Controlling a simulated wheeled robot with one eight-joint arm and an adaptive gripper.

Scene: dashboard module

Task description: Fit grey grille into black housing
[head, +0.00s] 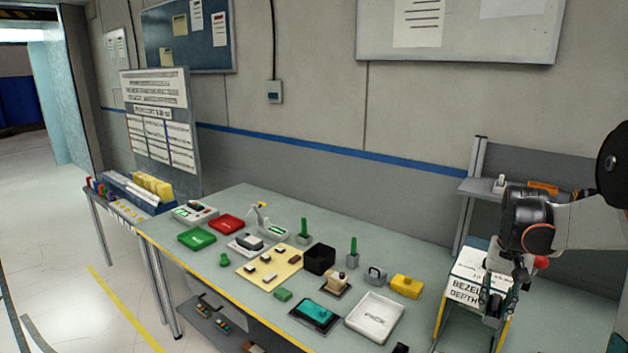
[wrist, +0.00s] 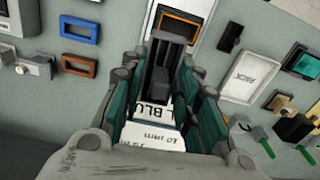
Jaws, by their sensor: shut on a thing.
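My gripper (head: 497,298) hangs over the right end of the bench in the head view, by the white sign reading BEZEL DEPTH. In the wrist view my gripper (wrist: 168,68) has its teal-padded fingers closed around a dark grey slotted piece, which looks like the grey grille (wrist: 160,82). I cannot make out which thing is the black housing; a black open box (head: 320,259) stands mid-bench in the head view.
A blue frame (wrist: 81,33) and another orange frame (wrist: 78,65) lie left in the wrist view. A white tray (head: 375,318), a teal part on a dark base (head: 315,313) and a yellow block (head: 406,286) crowd the bench. A shelf (head: 480,188) stands behind my arm.

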